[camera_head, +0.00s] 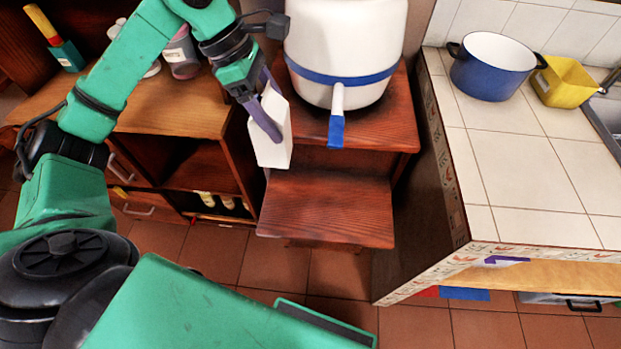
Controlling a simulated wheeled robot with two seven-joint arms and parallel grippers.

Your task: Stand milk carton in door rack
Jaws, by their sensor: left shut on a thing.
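My left gripper (268,118) is shut on a white milk carton (273,152). It holds the carton roughly upright, slightly tilted, in front of the wooden stand (330,205) and left of the white rounded appliance (343,35). That appliance has a blue band and a white handle with a blue end, and its top is cut off by the picture edge. I cannot make out a door rack in this view. My right gripper is not in view.
A wooden cabinet (185,105) with open shelves stands at left, with bottles and a jar on it. A tiled counter (510,165) at right carries a blue pot (492,68) and a yellow container (564,82). The tiled floor (330,280) is clear in front of the stand.

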